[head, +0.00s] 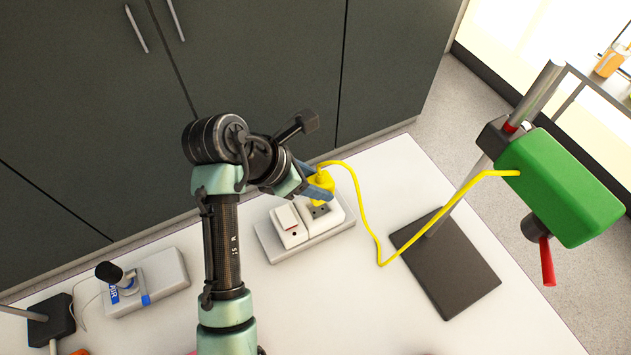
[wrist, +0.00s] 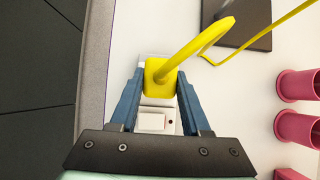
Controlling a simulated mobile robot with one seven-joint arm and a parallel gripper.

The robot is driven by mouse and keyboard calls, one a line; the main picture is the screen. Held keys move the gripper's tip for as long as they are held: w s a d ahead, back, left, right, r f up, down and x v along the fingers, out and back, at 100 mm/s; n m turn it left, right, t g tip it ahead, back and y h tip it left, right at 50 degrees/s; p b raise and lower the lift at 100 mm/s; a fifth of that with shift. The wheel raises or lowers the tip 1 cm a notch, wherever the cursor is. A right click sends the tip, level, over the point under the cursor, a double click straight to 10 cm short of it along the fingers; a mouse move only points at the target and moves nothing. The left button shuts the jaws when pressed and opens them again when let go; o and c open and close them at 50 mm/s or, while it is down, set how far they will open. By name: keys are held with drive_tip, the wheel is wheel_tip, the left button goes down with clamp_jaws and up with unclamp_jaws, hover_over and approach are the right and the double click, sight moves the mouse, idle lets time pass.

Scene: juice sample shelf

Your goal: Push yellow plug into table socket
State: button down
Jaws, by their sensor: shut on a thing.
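The yellow plug (head: 321,185) is between the blue fingers of my gripper (head: 316,184), right at the white table socket (head: 305,222). In the wrist view the yellow plug (wrist: 158,78) sits between both fingers of my gripper (wrist: 158,88), with its cord arching up from it. The socket's white rocker switch (wrist: 151,122) shows just below the plug. The socket holes near the plug show partly in the head view. The plug's pins are hidden, so I cannot tell whether they are in the holes.
The yellow cord (head: 371,235) runs to a green box (head: 568,187) on a stand with a dark base (head: 444,262). A grey device (head: 146,283) lies at left. Pink cups (wrist: 297,85) stand at right in the wrist view. Dark cabinets (head: 90,120) back the white table (head: 350,310).

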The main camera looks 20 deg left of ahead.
drive_tip(key=shift+f+b, duration=0.65)
drive_tip(key=shift+f, duration=0.05)
drive_tip(key=shift+r+p, duration=0.2)
drive_tip(key=shift+p, duration=0.1)
drive_tip(key=shift+a+p, duration=0.1)
drive_tip(key=shift+p, duration=0.65)
drive_tip(key=shift+p, duration=0.75)
drive_tip(key=shift+f, duration=0.95)
drive_tip(key=shift+p, duration=0.75)
drive_tip(key=shift+f, duration=0.95)
drive_tip(key=shift+p, duration=0.55)
